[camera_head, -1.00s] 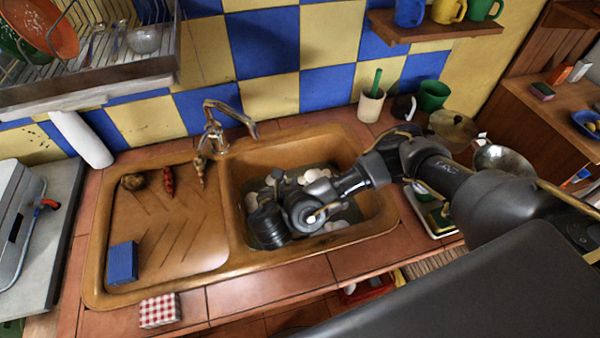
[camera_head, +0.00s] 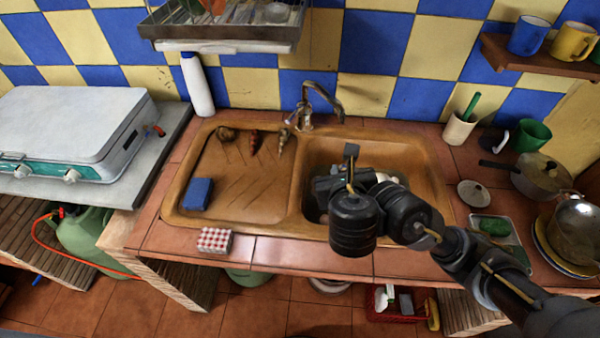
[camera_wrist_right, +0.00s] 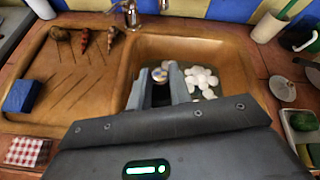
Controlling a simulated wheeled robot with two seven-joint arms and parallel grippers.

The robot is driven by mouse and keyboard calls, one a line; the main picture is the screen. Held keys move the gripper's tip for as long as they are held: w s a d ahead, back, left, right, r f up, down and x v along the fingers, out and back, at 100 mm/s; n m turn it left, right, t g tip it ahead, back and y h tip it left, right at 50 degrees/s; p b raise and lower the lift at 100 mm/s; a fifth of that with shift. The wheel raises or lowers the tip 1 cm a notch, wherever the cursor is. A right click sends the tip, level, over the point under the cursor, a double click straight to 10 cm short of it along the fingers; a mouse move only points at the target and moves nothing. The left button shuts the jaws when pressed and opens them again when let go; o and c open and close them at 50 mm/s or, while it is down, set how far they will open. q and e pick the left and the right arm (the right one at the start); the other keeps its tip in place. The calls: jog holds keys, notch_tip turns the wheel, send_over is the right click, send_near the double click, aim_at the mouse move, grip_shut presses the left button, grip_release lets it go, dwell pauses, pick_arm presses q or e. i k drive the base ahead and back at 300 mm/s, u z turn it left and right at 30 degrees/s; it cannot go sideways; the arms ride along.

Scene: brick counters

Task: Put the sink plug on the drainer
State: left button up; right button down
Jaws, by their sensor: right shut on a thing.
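My right gripper (camera_wrist_right: 159,70) is shut on a small round thing with a pale, patterned top and a dark lower part, apparently the sink plug (camera_wrist_right: 160,76). The gripper is above the sink basin (camera_wrist_right: 228,55); in the head view my right arm covers its fingers and the plug. The drainer (camera_head: 240,172) is the ribbed, tan left part of the sink unit. A blue sponge (camera_head: 197,193) lies at its front left corner, and several small brown and red items (camera_head: 254,142) lie along its back edge. My left gripper is not in view.
White rounded lumps (camera_wrist_right: 203,78) lie in the basin. The tap (camera_head: 310,105) stands behind, between basin and drainer. A checked red-and-white block (camera_head: 215,240) sits at the front rim. A dish rack (camera_head: 225,30) hangs above. The drainer's middle is free.

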aim_at(253, 199)
jog(key=u, duration=0.25)
jog(key=k, duration=0.7)
jog(key=u, duration=0.55)
jog(key=k, duration=0.6)
jog(key=u, duration=0.8)
jog(key=i, duration=1.35)
jog(key=z, duration=0.5)
